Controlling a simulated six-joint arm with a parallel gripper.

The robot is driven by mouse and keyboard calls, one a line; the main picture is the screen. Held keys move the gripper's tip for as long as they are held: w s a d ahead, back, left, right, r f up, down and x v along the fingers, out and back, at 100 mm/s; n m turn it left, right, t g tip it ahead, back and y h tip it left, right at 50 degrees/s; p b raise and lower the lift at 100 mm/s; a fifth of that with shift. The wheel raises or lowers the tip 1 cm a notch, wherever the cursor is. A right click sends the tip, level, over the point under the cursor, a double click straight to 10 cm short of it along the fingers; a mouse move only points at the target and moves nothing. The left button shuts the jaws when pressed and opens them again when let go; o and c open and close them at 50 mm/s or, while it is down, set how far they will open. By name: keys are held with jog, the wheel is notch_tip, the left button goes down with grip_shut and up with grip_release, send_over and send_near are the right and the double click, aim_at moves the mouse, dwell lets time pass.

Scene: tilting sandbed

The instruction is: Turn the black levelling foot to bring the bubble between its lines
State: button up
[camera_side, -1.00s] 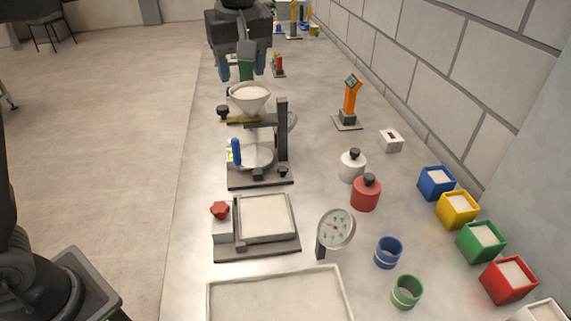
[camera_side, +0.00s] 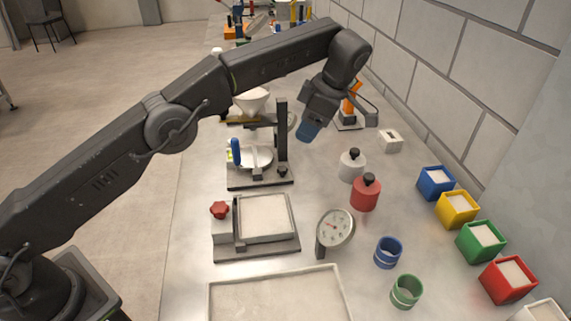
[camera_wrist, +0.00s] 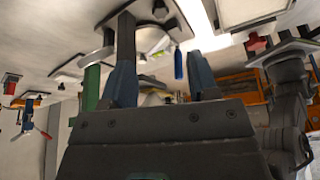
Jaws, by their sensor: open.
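A small black knob (camera_side: 283,171), which looks like the levelling foot, sits at the front right of a dark-based stand (camera_side: 240,183) in the side view. The stand carries a pale round dish, a black post (camera_side: 281,125) and a blue upright piece (camera_side: 236,151). My gripper (camera_side: 309,131) hangs in the air just right of the post, apart from the knob. In the wrist view my gripper (camera_wrist: 161,82) is open and empty, its two blue-grey fingers spread; the blue piece (camera_wrist: 178,64) shows beyond them.
A white funnel (camera_side: 252,101) stands behind the stand. A sand tray with a red knob (camera_side: 219,209) and a dial gauge (camera_side: 335,228) lie nearer. An orange device (camera_side: 351,104) stands behind my gripper.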

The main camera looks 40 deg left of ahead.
aim_at(283, 169)
jog(key=x, duration=1.3)
jog(key=shift+c, duration=0.5)
jog(key=c, duration=0.8)
jog(key=shift+m, duration=0.3)
jog(key=m+t, duration=0.1)
jog(key=m, duration=0.1)
jog(key=m+t, duration=0.1)
jog(key=m, duration=0.2)
jog(key=shift+s+d+r, duration=0.1)
jog(key=shift+s, duration=0.05)
jog(key=shift+s+m+t, duration=0.1)
jog(key=shift+m+t, duration=0.8)
jog(key=shift+m, duration=1.2)
jog(key=o, duration=0.9)
